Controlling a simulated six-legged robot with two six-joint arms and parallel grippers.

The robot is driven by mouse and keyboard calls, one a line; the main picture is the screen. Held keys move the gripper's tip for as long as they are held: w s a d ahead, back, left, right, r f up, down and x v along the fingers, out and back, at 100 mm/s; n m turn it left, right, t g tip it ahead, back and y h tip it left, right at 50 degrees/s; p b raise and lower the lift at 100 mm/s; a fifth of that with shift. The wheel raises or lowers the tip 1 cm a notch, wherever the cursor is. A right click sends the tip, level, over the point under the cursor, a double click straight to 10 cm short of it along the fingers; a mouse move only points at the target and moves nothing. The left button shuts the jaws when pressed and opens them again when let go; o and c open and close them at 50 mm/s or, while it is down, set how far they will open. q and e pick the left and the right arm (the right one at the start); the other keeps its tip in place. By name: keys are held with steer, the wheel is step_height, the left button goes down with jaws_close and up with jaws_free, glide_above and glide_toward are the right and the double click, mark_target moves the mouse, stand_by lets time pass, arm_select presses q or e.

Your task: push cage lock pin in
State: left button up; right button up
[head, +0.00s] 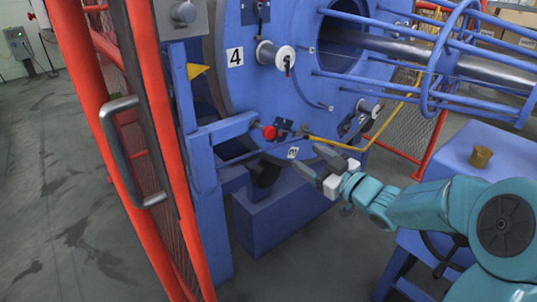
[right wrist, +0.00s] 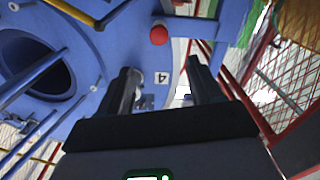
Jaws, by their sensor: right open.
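The lock pin appears to be the part with the round red knob (head: 269,132), low on the blue machine by a dark bracket; the red knob also shows in the right wrist view (right wrist: 158,35). Its shaft is mostly hidden, and I cannot tell how deep it sits. My right gripper (head: 308,155) is open and empty, below and to the right of the knob in the head view. In the right wrist view its two dark fingers (right wrist: 161,70) are spread, with the knob above their tips and apart from them. My left gripper is not in view.
The blue cage disc (head: 235,88) carries white bobbins (head: 277,55) and number labels. A yellow rod (head: 385,125) runs close to the right gripper. A red guard door with a grey handle (head: 120,150) stands at left. Blue tubes and a shaft extend right. Floor at left is clear.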

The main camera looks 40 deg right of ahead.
mark_target(272, 133)
steer(key=w, duration=0.5)
steer(key=w+b, duration=0.1)
steer(key=w, duration=0.4)
steer(key=w+a+b, duration=0.1)
steer(key=w, duration=0.5)
steer(key=shift+r, duration=0.2)
steer(key=shift+s+a, duration=0.1)
steer(key=shift+c, duration=0.4)
jaws_close()
